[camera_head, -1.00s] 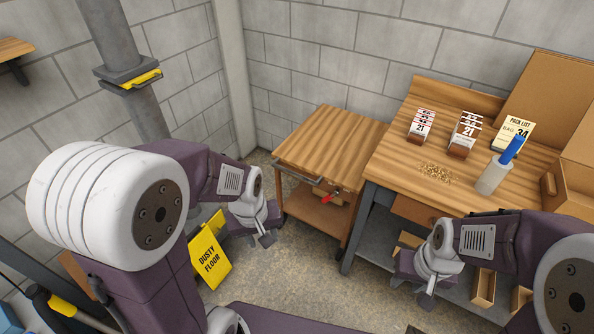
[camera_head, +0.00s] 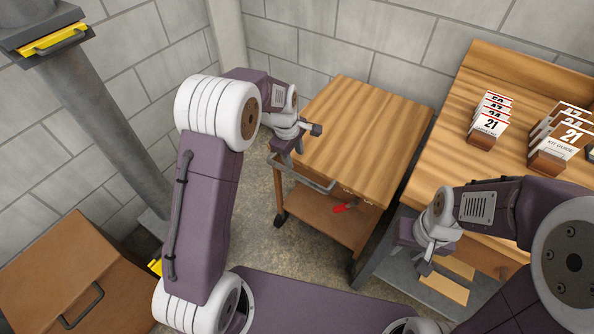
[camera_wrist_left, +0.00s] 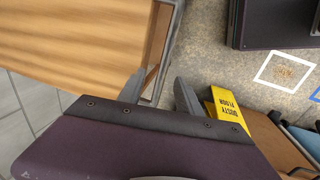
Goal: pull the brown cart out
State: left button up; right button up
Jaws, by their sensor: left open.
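The brown cart (camera_head: 365,125) stands in the middle of the head view, with a wooden top, a lower shelf (camera_head: 325,212) and a grey bar handle (camera_head: 310,180) on its near side. My left gripper (camera_head: 296,142) is open at the left end of the handle, close to the cart top's edge. In the left wrist view, the handle (camera_wrist_left: 172,50) runs between the two fingers (camera_wrist_left: 160,92); I cannot tell whether they touch it. My right gripper (camera_head: 428,264) hangs to the right of the cart, in front of the workbench; its jaw opening is unclear.
The workbench (camera_head: 440,150) with card holders (camera_head: 490,118) stands close to the cart's right. A brown box (camera_head: 75,275) and a grey post (camera_head: 100,130) are at left. The yellow floor sign (camera_wrist_left: 228,110) stands near the left gripper. Bare floor (camera_head: 255,225) lies left of the cart.

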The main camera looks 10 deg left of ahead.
aim_at(297, 175)
pick_arm(q)
jog(key=f+b, duration=0.1)
jog(key=f, duration=0.2)
jog(key=f+b, duration=0.1)
jog(key=f, duration=0.5)
jog(key=shift+w+d+f+b, duration=0.3)
jog(key=shift+d+f+b, duration=0.1)
pick_arm(e)
jog(key=f, duration=0.3)
jog(key=shift+s+d+f, duration=0.1)
jog(key=shift+s, duration=0.3)
pick_arm(q)
jog(key=shift+c, duration=0.2)
grip_shut()
